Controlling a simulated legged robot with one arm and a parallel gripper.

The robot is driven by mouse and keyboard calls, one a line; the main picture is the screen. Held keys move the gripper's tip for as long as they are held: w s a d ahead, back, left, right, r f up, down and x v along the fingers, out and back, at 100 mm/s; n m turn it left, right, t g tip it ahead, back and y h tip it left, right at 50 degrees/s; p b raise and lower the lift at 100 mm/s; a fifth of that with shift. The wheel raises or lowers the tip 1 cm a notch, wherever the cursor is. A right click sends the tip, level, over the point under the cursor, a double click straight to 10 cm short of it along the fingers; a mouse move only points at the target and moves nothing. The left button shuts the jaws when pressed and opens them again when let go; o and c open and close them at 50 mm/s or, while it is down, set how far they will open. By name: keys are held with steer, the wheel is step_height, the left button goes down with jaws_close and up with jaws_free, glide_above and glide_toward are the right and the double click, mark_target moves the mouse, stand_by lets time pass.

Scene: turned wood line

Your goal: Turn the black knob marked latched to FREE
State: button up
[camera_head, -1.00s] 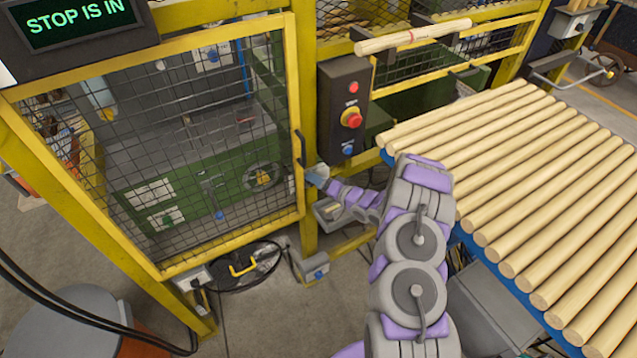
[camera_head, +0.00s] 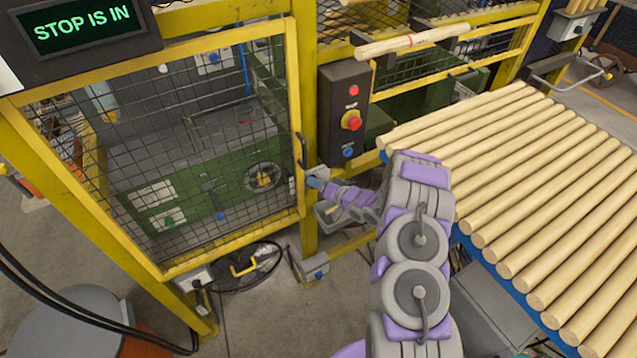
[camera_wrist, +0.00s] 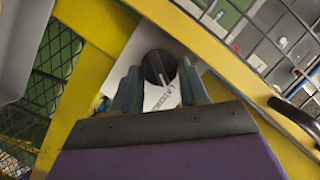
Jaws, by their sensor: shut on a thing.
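The black knob (camera_wrist: 158,67) shows in the wrist view on a white plate, with a pale pointer line on its face. The word LATCHED (camera_wrist: 169,105) is printed on the plate beside it, partly covered by my gripper. My gripper (camera_wrist: 160,82) has its two blue-grey fingers on either side of the knob and is shut on it. In the head view my gripper (camera_head: 317,183) reaches the yellow post beside the cage door's handle. The knob is hidden there behind my gripper and arm.
The yellow mesh door (camera_head: 190,150) stands closed at left, with a dark handle (camera_head: 301,149). A control box (camera_head: 343,110) with a red stop button is above my gripper. A rack of wooden rods (camera_head: 540,180) lies right of my arm.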

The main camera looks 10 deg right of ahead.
steer(key=shift+f, duration=0.1)
steer(key=o, duration=0.9)
steer(key=shift+o, duration=0.8)
steer(key=shift+d, duration=0.1)
